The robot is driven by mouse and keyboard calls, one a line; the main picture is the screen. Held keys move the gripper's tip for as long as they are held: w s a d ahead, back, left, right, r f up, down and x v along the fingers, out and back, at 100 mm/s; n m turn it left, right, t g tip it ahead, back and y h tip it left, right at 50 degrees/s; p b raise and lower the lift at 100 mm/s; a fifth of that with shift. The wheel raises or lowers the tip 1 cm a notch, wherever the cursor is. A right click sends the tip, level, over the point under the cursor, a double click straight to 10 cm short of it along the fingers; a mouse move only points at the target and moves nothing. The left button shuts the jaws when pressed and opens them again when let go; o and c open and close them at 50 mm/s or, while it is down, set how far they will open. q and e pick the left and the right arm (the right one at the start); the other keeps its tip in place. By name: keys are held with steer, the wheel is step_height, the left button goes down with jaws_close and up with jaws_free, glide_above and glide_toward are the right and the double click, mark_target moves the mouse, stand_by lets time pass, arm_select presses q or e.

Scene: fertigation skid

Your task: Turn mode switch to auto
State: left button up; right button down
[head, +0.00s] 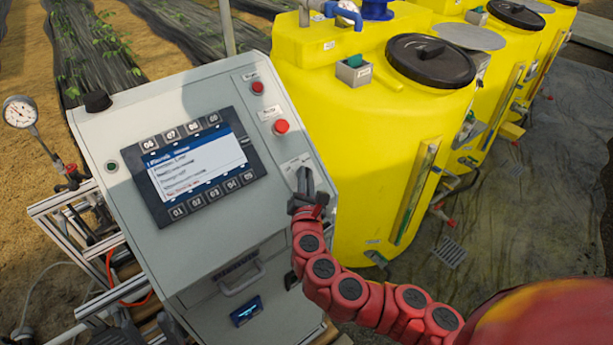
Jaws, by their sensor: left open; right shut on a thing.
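The grey control cabinet (215,240) has a sloped front panel with a screen and buttons. My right gripper (305,181) is at the panel's right edge, below a small white label (295,163). Its dark fingers are shut on the mode switch, which they hide, so I cannot tell which way the switch points. My red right arm comes in from the lower right.
The screen (195,160) is lit, with keys above and below it. Yellow tanks (365,130) stand close on the right. A gauge (20,112) and metal frame are at left.

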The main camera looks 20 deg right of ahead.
steer(key=shift+f, duration=0.3)
steer(key=c, duration=0.9)
jaws_free()
steer(key=shift+s+a+r, duration=0.1)
steer(key=shift+s+r, duration=0.05)
steer(key=shift+c, duration=0.2)
